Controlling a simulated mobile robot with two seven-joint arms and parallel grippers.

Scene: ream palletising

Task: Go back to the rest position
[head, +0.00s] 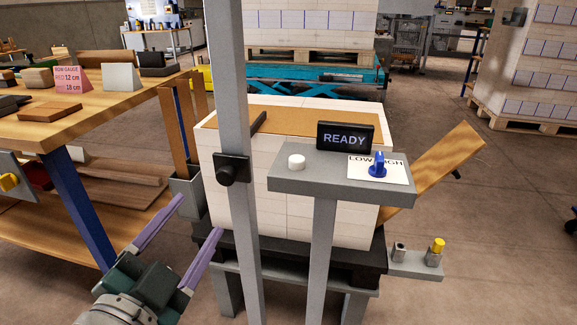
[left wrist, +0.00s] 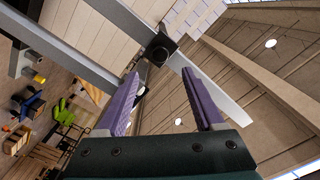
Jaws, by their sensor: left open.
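My left gripper (head: 184,238) is at the lower left of the head view, with its two purple fingers spread apart and nothing between them. It also shows in the left wrist view (left wrist: 166,102), open and empty. In the head view it is in front of and to the left of the stack of white reams (head: 290,190), apart from the grey upright post (head: 238,120) as far as I can tell. My right gripper is in neither view.
A control panel (head: 300,182) with a READY display (head: 345,138), white button and blue knob (head: 377,166) stands before the stack. A wooden workbench (head: 90,118) is at left. A loaded pallet (head: 535,125) stands at far right. Open floor lies at right.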

